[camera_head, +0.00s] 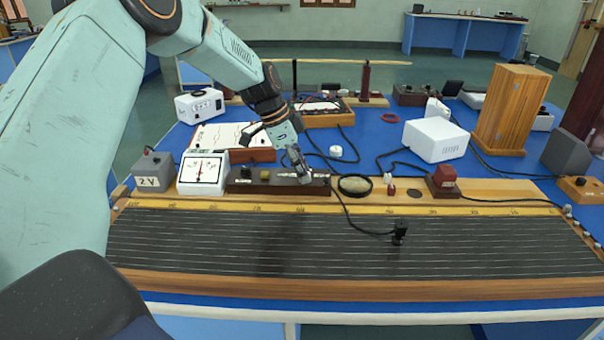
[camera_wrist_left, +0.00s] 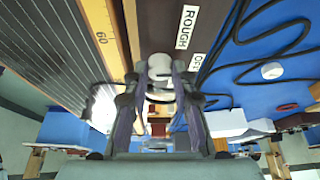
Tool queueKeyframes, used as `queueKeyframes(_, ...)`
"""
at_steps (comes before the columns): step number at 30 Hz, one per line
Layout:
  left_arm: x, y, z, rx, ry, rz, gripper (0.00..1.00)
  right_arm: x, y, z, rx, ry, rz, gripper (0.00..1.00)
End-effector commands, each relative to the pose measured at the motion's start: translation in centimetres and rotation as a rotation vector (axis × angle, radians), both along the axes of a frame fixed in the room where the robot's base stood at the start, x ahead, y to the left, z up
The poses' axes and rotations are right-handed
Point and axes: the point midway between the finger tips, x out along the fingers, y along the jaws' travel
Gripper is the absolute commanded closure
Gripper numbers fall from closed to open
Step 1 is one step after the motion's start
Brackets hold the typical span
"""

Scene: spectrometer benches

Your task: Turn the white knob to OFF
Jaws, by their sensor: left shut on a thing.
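The white knob (camera_wrist_left: 160,66) sits between the two fingers of my left gripper (camera_wrist_left: 161,82) in the wrist view, on a dark box with the labels "ROUGH" (camera_wrist_left: 187,27) and "OFF" (camera_wrist_left: 196,62). In the head view my left gripper (camera_head: 302,172) reaches down to the right part of this dark wooden box (camera_head: 250,187) and hides most of the knob. The gripper is shut on the knob. I cannot tell which way the knob points. My right gripper is not in view.
A white meter (camera_head: 202,172) and a grey "2 V" battery (camera_head: 153,171) stand left of the box. A dark round dish (camera_head: 355,185) and a red plug block (camera_head: 442,181) lie to its right. Black cables cross the blue table. The long ruled wire board (camera_head: 330,245) fills the front.

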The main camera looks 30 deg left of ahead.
Motion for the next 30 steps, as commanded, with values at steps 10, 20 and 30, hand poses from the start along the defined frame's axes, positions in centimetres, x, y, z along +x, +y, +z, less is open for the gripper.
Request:
queueKeyframes(10,0.03,0.08,-0.02,0.002,0.001,-0.077,1.0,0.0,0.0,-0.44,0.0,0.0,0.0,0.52)
queueKeyframes(20,0.03,0.1,0.02,0.001,0.001,-0.08,1.0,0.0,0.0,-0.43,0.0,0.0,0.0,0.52)
queueKeyframes(30,0.05,0.07,0.02,0.001,0.0,-0.079,0.52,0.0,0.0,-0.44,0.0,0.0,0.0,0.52)
